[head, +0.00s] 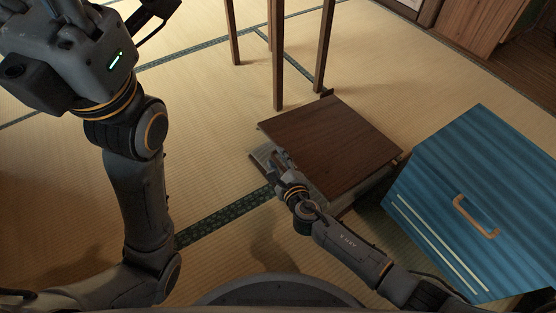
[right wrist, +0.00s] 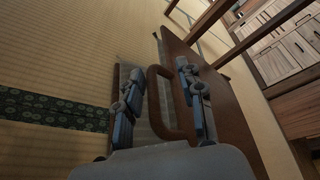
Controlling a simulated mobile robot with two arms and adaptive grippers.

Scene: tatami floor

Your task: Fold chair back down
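The chair is a low floor chair in the middle of the head view. Its brown wooden back panel (head: 330,142) lies low and nearly flat over a grey seat, which shows only at the left edge and front. The panel also shows in the right wrist view (right wrist: 235,120), beside a curved brown wooden piece (right wrist: 158,85). My right gripper (head: 281,164) is at the chair's near left edge. In the right wrist view its fingers (right wrist: 160,100) are apart, one on each side of the curved piece; contact is unclear. My left gripper (head: 150,14) is high at upper left, cut by the frame edge.
A blue striped box (head: 470,190) with a brown handle stands close to the chair's right. Thin wooden table legs (head: 277,60) stand just behind the chair. A wooden cabinet (head: 475,40) is at the back right. The tatami left of the chair is clear.

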